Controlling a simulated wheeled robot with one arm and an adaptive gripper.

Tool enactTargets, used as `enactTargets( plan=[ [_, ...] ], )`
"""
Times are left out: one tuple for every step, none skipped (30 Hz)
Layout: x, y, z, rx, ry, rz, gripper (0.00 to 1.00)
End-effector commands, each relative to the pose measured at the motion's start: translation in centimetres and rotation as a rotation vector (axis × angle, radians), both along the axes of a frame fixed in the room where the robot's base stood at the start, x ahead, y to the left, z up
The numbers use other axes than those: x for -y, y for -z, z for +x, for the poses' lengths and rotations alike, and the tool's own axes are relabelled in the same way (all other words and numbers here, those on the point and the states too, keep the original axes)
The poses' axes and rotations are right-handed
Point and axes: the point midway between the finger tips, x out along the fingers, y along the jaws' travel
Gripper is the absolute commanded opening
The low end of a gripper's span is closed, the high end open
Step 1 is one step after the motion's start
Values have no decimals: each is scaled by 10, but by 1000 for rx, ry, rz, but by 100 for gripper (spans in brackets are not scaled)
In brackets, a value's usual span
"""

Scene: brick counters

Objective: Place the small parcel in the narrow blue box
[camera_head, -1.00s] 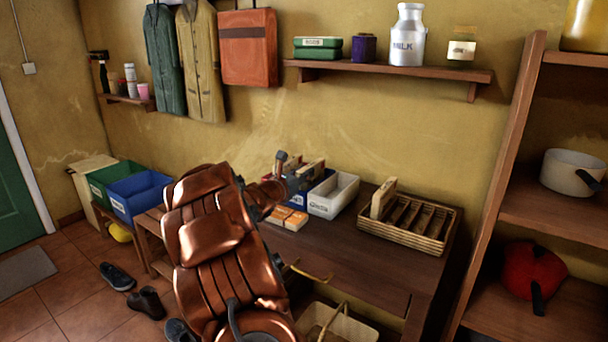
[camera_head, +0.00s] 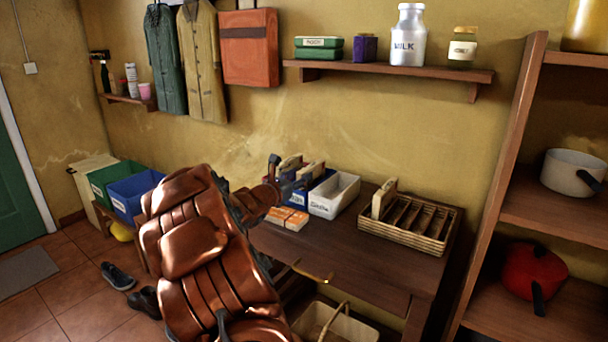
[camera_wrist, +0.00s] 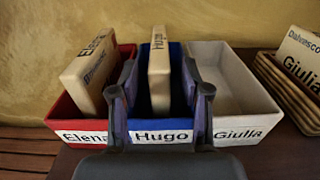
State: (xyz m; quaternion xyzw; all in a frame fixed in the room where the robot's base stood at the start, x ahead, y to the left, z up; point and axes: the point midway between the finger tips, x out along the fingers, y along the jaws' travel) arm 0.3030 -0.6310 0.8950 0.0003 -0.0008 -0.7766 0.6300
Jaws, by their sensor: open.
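The small parcel, a tan upright block marked Hugo (camera_wrist: 160,80), stands in the narrow blue box (camera_wrist: 160,125), also labelled Hugo. My gripper (camera_wrist: 159,72) is open, with one finger on each side of this parcel. A gap shows between the parcel and each finger. In the head view my gripper (camera_head: 283,181) is at the left end of the row of boxes and partly hides the blue box (camera_head: 322,181). The parcel's top (camera_head: 313,170) shows above it. The parcel's lower end is hidden in the wrist view.
A red box (camera_wrist: 62,120) labelled Elena holds another parcel (camera_wrist: 90,70). A white box (camera_wrist: 247,118) labelled Giulia is empty. A wicker basket (camera_head: 410,239) with one upright parcel (camera_head: 384,198) stands to the right. Orange-and-white packets (camera_head: 286,218) lie in front of the boxes.

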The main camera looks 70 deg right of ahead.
Motion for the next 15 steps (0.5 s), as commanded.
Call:
enactTargets(
  plan=[
    [-11, -1, 5, -3, -5, -1, 47],
    [-17, -1, 5, -4, -4, -1, 47],
    [-25, 0, 7, -4, -4, 1, 47],
    [-31, 0, 8, -5, -4, 1, 47],
    [-36, 0, 9, -5, -4, 1, 47],
    [-44, -1, 11, -3, -5, -1, 47],
    [-49, -1, 12, -2, -4, -2, 47],
    [-54, -1, 13, -1, -5, -2, 47],
    [-59, -1, 14, -1, -4, -2, 47],
    [-63, -1, 14, 0, -3, -1, 47],
    [-67, -1, 15, -1, -3, -1, 47],
    [-71, 0, 16, -2, -3, -1, 47],
    [-74, 0, 16, -2, -2, 0, 47],
    [-76, 0, 17, -3, -2, 1, 47],
    [-79, 0, 17, -3, -2, 1, 47]
  ],
)
